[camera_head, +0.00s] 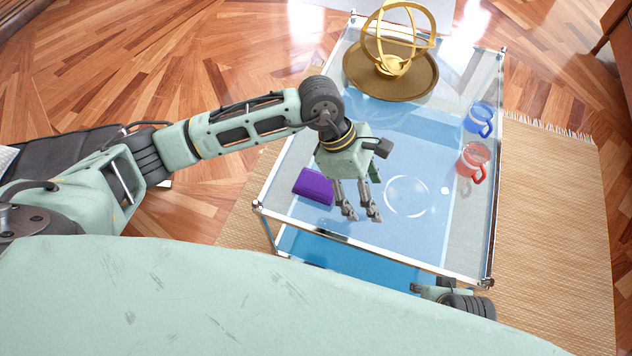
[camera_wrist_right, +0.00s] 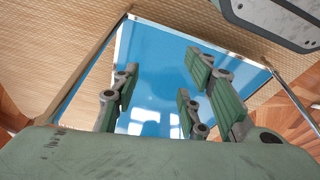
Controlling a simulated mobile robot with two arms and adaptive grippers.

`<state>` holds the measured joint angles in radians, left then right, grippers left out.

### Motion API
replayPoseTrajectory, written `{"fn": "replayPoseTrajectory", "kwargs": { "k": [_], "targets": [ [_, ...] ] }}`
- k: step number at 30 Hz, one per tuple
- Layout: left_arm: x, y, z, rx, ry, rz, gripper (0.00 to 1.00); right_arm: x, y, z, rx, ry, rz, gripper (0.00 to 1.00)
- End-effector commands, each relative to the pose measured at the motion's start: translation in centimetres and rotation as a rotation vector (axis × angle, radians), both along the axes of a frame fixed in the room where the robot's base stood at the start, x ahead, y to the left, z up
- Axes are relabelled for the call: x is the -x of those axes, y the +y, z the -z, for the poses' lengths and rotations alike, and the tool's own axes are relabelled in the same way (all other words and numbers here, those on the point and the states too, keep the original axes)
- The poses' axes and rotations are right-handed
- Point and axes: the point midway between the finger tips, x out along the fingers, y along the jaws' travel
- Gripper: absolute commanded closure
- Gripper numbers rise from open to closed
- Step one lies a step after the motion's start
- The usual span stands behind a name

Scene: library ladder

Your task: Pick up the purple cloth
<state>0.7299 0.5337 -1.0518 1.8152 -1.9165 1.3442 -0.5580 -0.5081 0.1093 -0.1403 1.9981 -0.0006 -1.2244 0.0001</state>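The purple cloth (camera_head: 313,187) is a small folded block lying flat near the front left corner of the glass table (camera_head: 405,245). My left gripper (camera_head: 360,213) is above the tabletop, just right of the cloth and apart from it. Its two fingers point down with a gap between them and nothing in it. My right gripper is low at the table's front right corner, mostly hidden by my own body in the head view. In the right wrist view my right gripper (camera_wrist_right: 160,95) has its fingers wide apart and empty, over a blue surface (camera_wrist_right: 150,60).
A brass armillary ornament (camera_head: 398,45) stands on a round brown tray (camera_head: 415,88) at the back. A blue mug (camera_head: 478,120) and a red mug (camera_head: 472,160) stand along the right edge. A clear round glass object (camera_head: 407,196) is right of my left gripper. A woven rug (camera_head: 555,210) lies beneath.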

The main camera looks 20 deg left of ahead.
Motion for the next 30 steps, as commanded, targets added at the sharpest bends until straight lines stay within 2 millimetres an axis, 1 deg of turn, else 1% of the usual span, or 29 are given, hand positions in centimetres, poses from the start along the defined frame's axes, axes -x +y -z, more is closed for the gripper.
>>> {"fn": "replayPoseTrajectory", "kwargs": {
  "k": [1, 3, 6, 9, 12, 17, 22, 24, 27, 30],
  "targets": [
    [-1.4, 3.1, 0.8, -0.127, -0.04, 0.022, 0.31, 0.0, 0.0, 0.0, 0.0, 0.0, 0.0, 0.6],
    [-2.8, 6.9, 1.4, -0.278, -0.074, 0.044, 0.31, 0.0, 0.0, 0.0, 0.0, 0.0, 0.0, 0.6],
    [-4.0, 10.7, 1.6, -0.422, -0.1, 0.057, 0.31, 0.0, 0.0, 0.0, 0.0, 0.0, 0.0, 0.6],
    [-4.5, 12.4, 1.9, -0.491, -0.106, 0.061, 0.31, 0.0, 0.0, -0.1, 0.0, -0.001, 0.0, 0.6],
    [-4.5, 12.8, 2.9, -0.505, -0.106, 0.062, 0.31, -0.1, 0.0, -0.6, 0.0, -0.005, 0.001, 0.6],
    [-4.3, 12.7, 4.7, -0.502, -0.106, 0.063, 0.31, -0.1, 0.0, -1.5, -0.001, -0.009, 0.001, 0.6],
    [-3.7, 12.7, 7.3, -0.5, -0.104, 0.063, 0.31, -0.1, -0.1, -2.7, 0.0, -0.016, 0.002, 0.6],
    [-3.8, 12.7, 8.3, -0.499, -0.106, 0.063, 0.31, -0.1, -0.1, -3.3, -0.001, -0.019, 0.003, 0.6],
    [-3.8, 12.7, 9.1, -0.499, -0.107, 0.062, 0.31, 0.0, -0.1, -3.9, -0.001, -0.021, 0.003, 0.6],
    [-3.8, 12.7, 9.3, -0.498, -0.108, 0.062, 0.31, 0.0, -0.1, -4.1, 0.0, -0.02, 0.003, 0.6]
  ]
}}
